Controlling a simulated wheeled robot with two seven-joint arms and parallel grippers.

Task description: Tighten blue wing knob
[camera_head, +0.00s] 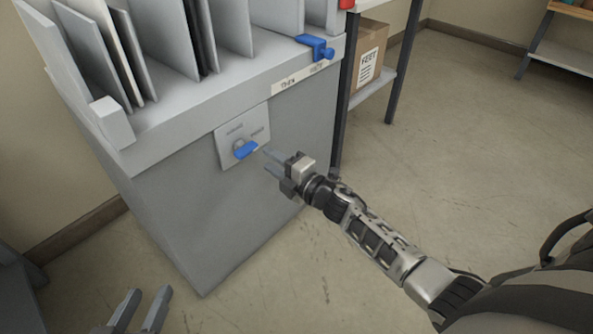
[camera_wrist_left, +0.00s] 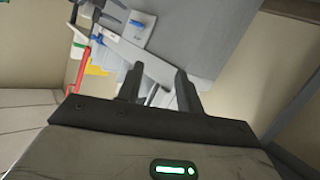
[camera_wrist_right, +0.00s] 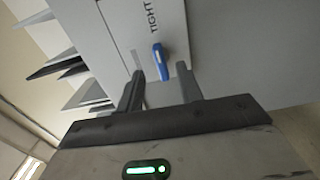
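The blue wing knob (camera_head: 245,149) sits on a light plate (camera_head: 229,131) on the front of the grey cabinet. Its wing lies nearly level, tilted up to the right, in the head view. In the right wrist view the knob (camera_wrist_right: 160,62) shows beside a "TIGHT" marking, ahead of the gap between my fingers. My right gripper (camera_head: 269,160) is open and empty, just right of the knob and apart from it. My left gripper (camera_head: 142,308) is open and empty, low at the bottom left, far from the knob.
Upright grey panels (camera_head: 160,40) stand in the cabinet's top. A blue clamp (camera_head: 315,47) sits on its upper right edge. A shelf with a cardboard box (camera_head: 368,52) stands behind on the right. The floor (camera_head: 440,150) to the right is clear.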

